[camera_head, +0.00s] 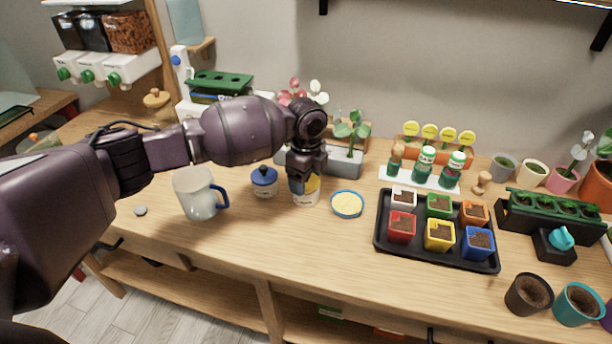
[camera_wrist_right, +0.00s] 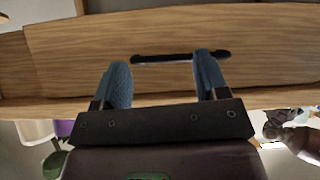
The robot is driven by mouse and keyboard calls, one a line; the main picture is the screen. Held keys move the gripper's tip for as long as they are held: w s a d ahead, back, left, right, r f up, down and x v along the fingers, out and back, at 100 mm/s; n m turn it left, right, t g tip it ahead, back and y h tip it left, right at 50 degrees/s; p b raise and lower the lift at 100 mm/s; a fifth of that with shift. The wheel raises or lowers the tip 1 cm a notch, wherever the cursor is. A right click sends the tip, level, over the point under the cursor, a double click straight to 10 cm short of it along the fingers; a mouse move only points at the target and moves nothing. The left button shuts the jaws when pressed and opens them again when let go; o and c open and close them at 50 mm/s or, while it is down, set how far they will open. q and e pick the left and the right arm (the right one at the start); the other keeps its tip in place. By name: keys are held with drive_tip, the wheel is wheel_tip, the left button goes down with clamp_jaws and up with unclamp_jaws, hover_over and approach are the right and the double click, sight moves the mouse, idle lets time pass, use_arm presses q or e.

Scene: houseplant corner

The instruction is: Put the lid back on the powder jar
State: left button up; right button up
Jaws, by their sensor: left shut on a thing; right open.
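A white jar (camera_head: 306,199) with a yellow upper part, seemingly the powder jar, stands on the wooden bench. My left gripper (camera_head: 299,184) points down at its top, with blue fingertips shut on what looks like its yellow lid (camera_head: 314,184). The fingers hide much of the lid, so I cannot tell whether it is fully seated. My right gripper (camera_wrist_right: 164,75) is open and empty in the right wrist view.
A blue-lidded jar (camera_head: 264,181) and a white mug (camera_head: 198,197) stand left of the powder jar. A black tray (camera_head: 382,232) of coloured pots lies right. A grey planter (camera_head: 347,165) stands behind. A dark bar handle (camera_wrist_right: 180,58) shows near my right gripper.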

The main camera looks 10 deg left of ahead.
idle(0.3)
use_arm(q)
drive_tip(key=o, duration=1)
drive_tip(key=shift+r, duration=0.1)
